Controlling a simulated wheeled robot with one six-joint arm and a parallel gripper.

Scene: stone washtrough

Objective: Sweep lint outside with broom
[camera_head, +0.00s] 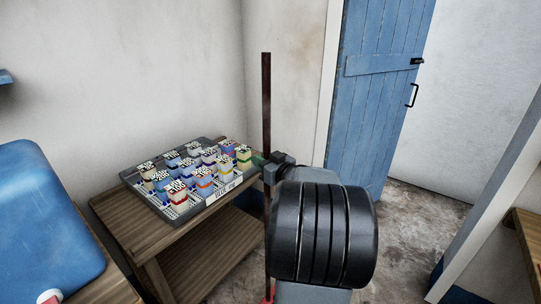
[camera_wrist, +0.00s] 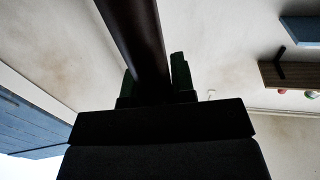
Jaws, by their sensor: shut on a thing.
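The broom's dark brown handle (camera_head: 266,95) stands nearly upright in the head view, in front of the wall corner. My gripper (camera_head: 268,160) is shut on the handle, partly hidden behind my own wrist. In the wrist view the handle (camera_wrist: 135,35) runs between the two dark fingers of my gripper (camera_wrist: 155,80). The broom's lower end is mostly hidden by my arm; a bit of red shows at the bottom edge. I see no lint in either view.
A wooden bench (camera_head: 130,205) bears a grey tray (camera_head: 160,208) of several labelled small boxes, close left of my gripper. A blue plank door (camera_head: 375,110) with a black handle stands behind, right. Bare stone floor (camera_head: 405,215) lies beside it. A white post (camera_head: 490,200) stands right.

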